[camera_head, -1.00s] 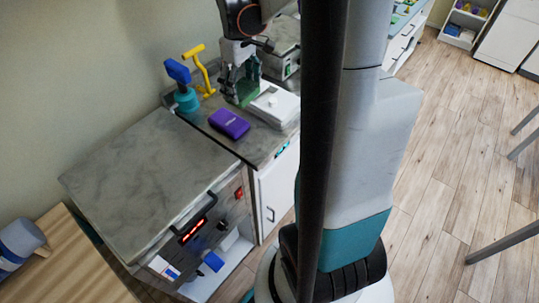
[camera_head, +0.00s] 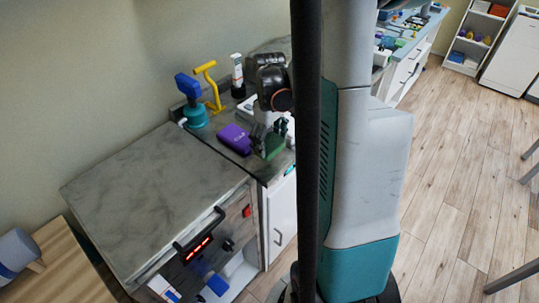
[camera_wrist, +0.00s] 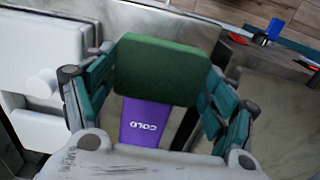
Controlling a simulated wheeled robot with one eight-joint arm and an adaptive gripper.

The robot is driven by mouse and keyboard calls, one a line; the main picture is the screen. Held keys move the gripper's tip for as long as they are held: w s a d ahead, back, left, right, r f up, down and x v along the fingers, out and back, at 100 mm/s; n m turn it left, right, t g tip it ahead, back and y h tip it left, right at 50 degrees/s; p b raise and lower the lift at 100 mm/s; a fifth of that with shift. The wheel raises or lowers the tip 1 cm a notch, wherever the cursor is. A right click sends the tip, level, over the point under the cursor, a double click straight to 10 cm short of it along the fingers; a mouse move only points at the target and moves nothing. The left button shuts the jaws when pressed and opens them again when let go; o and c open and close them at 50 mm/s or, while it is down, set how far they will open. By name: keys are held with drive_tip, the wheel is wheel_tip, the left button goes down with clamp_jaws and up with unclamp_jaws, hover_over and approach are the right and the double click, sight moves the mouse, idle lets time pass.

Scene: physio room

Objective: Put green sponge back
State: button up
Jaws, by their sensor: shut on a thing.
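The green sponge (camera_wrist: 160,72) is a flat green block between the fingers of my gripper (camera_wrist: 158,90) in the wrist view. The fingers are shut on its two sides. In the head view my gripper (camera_head: 268,138) holds the sponge (camera_head: 272,147) over the front part of the dark counter, to the right of a purple pack. Whether the sponge touches the counter is not clear. My arm and column hide part of the counter's right side.
The purple pack (camera_head: 235,139), marked COLD in the wrist view (camera_wrist: 146,122), lies beside the sponge. A white device (camera_wrist: 40,85) is left in the wrist view.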

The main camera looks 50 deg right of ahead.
sight(269, 143)
drive_tip(key=shift+f+b, duration=0.8)
drive_tip(key=shift+f, duration=1.6)
drive_tip(key=shift+f, duration=0.15)
drive_tip(key=o, duration=1)
wheel_tip(269, 143, up, 12)
drive_tip(key=p, duration=0.4)
drive_tip(key=shift+r, duration=0.2)
drive_tip(key=shift+a, duration=0.1)
